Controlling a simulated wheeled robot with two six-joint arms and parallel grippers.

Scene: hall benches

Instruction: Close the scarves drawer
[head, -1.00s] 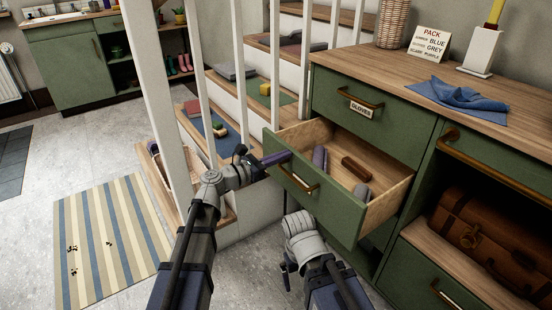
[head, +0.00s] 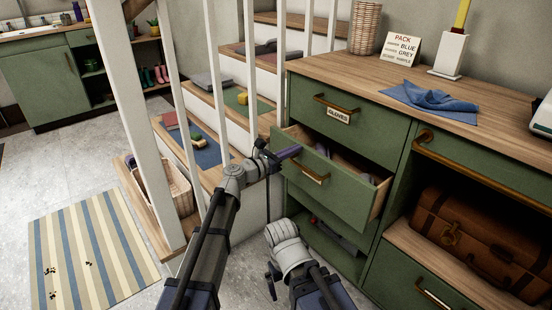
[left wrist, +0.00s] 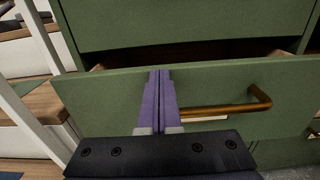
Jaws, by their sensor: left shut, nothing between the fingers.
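The partly open green drawer (head: 335,189) is below the drawer labelled GLOVES (head: 345,125). In the left wrist view the fingers (left wrist: 161,98) lie against the green front (left wrist: 100,100), left of the handle (left wrist: 225,110). A dark gap shows behind the front's top edge. My right arm is low in front of the cabinet; its fingers do not show.
A white post (head: 135,120) and railings stand left of my left arm, beside wooden steps (head: 195,150). A brown suitcase (head: 480,240) lies in the cabinet's right compartment. A blue cloth (head: 430,97) and a sign (head: 400,48) are on top. Below the drawer is a dark opening with items.

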